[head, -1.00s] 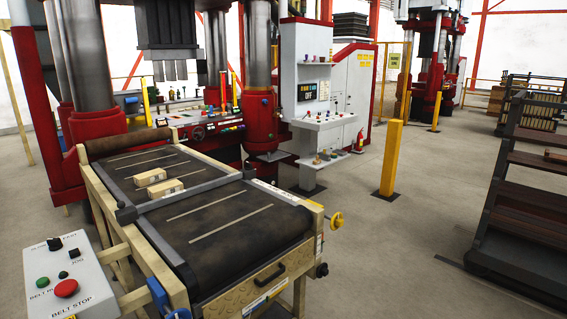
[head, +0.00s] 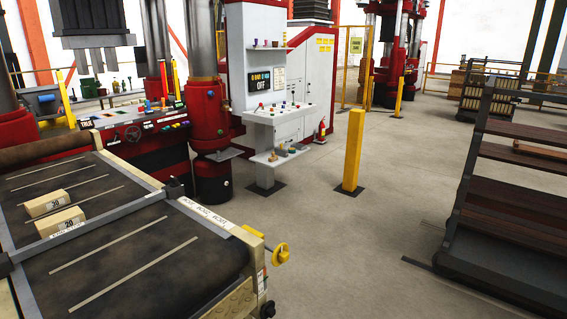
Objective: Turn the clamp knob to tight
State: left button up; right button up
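I cannot tell for sure which part is the clamp knob. A yellow hand knob (head: 281,253) sticks out from the right side of the conveyor near its front end. A small black knob (head: 267,309) sits lower on that side, at the bottom edge of the view. A dark handwheel (head: 132,133) is on the red press control panel (head: 119,116) at the left. No tight marking is readable. Neither of my grippers is in view.
The conveyor (head: 150,262) fills the lower left, with two tan bricks on its belt. A grey control cabinet (head: 236,60) shows OFF on its display. A yellow post (head: 353,150) and a dark rack (head: 470,200) stand right. Floor between conveyor and rack is clear.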

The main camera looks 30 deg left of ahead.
aim_at(175, 182)
jog(key=i+z, duration=0.35)
jog(key=i, duration=1.75)
